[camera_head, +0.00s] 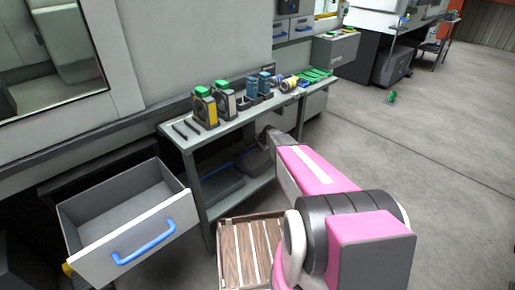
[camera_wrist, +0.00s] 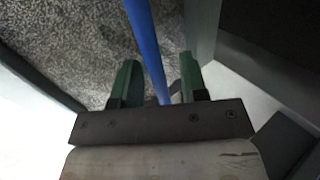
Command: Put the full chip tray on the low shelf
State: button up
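In the wrist view my gripper (camera_wrist: 159,62) has its two green fingers apart, with a blue bar handle (camera_wrist: 143,32) running between them. I see a gap on each side of the handle. Speckled grey material (camera_wrist: 70,40), which looks like metal chips in a tray, lies beneath it. In the head view my arm reaches to the bench's low shelf (camera_head: 240,192), where a dark tray (camera_head: 222,184) sits and blue handles show. My fingers are hidden there. I cannot tell which tray is the full one from the head view.
The bench top (camera_head: 240,118) carries yellow, grey and blue devices and green pieces. An open drawer (camera_head: 130,215) with a blue handle juts out at left. A slatted wooden pallet (camera_head: 245,250) lies on the floor beside my arm.

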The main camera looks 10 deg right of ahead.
jog(key=v, duration=1.2)
jog(key=s+a+r+n+g+h, duration=0.2)
jog(key=s+n, duration=0.3)
jog(key=s, duration=0.9)
jog(key=s+a+r+n+g+h, duration=0.1)
jog(key=s+n, duration=0.5)
jog(key=s, duration=0.8)
notch_tip(320, 180, up, 3)
jog(key=a+g, duration=0.1)
jog(key=g, duration=0.1)
jog(key=shift+s+r+g+h, duration=0.2)
jog(key=shift+g+h, duration=0.1)
jog(key=shift+h, duration=0.1)
